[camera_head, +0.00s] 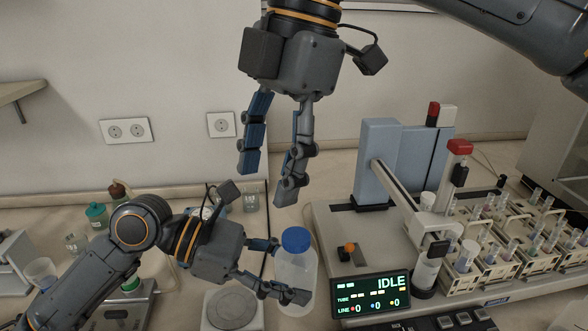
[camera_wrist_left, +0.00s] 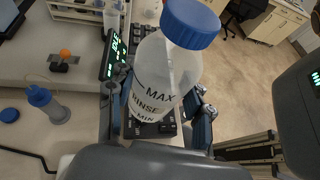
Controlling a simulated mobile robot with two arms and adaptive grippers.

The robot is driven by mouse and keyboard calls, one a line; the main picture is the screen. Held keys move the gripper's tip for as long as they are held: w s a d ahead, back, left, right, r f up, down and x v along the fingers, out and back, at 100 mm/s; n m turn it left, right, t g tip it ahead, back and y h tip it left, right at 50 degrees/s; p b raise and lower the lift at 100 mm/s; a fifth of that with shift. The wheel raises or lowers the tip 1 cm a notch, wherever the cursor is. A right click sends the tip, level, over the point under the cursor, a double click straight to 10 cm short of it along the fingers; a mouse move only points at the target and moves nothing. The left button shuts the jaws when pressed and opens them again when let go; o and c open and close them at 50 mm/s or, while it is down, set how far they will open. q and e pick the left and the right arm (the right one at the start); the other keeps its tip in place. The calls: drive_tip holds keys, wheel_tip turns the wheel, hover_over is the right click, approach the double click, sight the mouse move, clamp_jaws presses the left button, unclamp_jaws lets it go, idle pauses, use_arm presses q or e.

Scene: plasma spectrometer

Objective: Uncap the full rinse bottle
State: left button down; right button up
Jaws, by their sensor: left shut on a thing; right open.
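The rinse bottle (camera_head: 296,268) is clear, stands upright and has a blue screw cap (camera_head: 296,239) on its top. In the left wrist view the bottle (camera_wrist_left: 165,75) shows the marks MAX, RINSE and MIN, with its blue cap (camera_wrist_left: 191,22) on. My left gripper (camera_head: 290,270) is shut on the bottle's body, one finger on each side, below the cap. Whether the bottle's base touches the bench cannot be told. My right gripper (camera_head: 266,183) is open and empty, pointing down above the bottle and a little to its left.
The spectrometer's display (camera_head: 372,295) reads IDLE, just right of the bottle. An autosampler with racks of tubes (camera_head: 490,235) stands further right. A round-plated device (camera_head: 232,308) is left of the bottle. A loose blue cap (camera_wrist_left: 9,115) lies on the bench in the left wrist view.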

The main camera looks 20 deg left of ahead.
sight(295, 234)
drive_tip(key=shift+w+d+f+m+t+h, duration=0.7)
drive_tip(key=shift+w+d+f+m+h, duration=0.15)
drive_tip(key=shift+d+m+h, duration=0.05)
drive_tip(key=shift+w+d+f, duration=0.2)
drive_tip(key=shift+f, duration=0.05)
wheel_tip(295, 234, down, 8)
drive_tip(key=shift+r, duration=0.15)
